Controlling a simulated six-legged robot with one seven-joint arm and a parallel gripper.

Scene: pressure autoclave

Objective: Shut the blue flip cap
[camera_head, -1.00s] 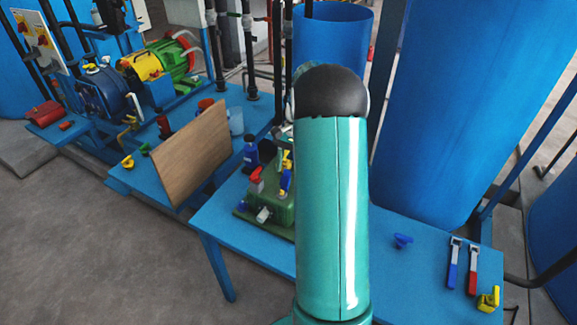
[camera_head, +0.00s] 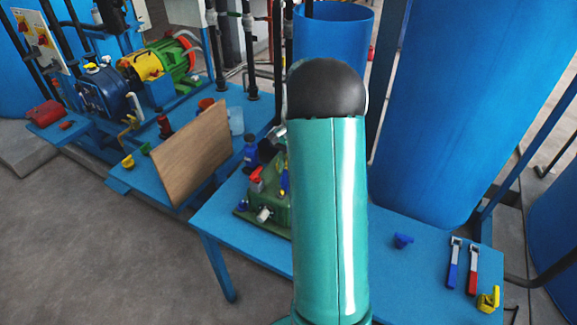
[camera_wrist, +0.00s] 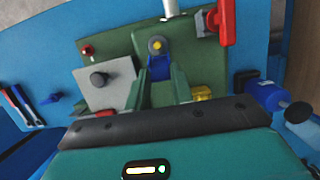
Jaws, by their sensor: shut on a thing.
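In the wrist view, the blue flip cap (camera_wrist: 159,66), as I take it, sits on the green box (camera_wrist: 122,43), below a round yellow and grey knob (camera_wrist: 157,45). My gripper (camera_wrist: 161,74) reaches onto the box with one green finger on each side of the blue piece and is shut on it. Its lower part is hidden by the gripper body. I cannot tell how far the cap is hinged over. In the head view the green box (camera_head: 277,220) stands on the blue table, partly behind my teal arm, which hides most of the gripper and the cap.
A red-handled valve (camera_wrist: 224,22), a grey plate with a black knob (camera_wrist: 98,79) and a yellow piece (camera_wrist: 202,93) surround the cap. A blue bottle (camera_head: 250,152) stands behind the box. A brown board (camera_head: 190,155) stands left. Blue and red handles (camera_head: 463,265) lie right.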

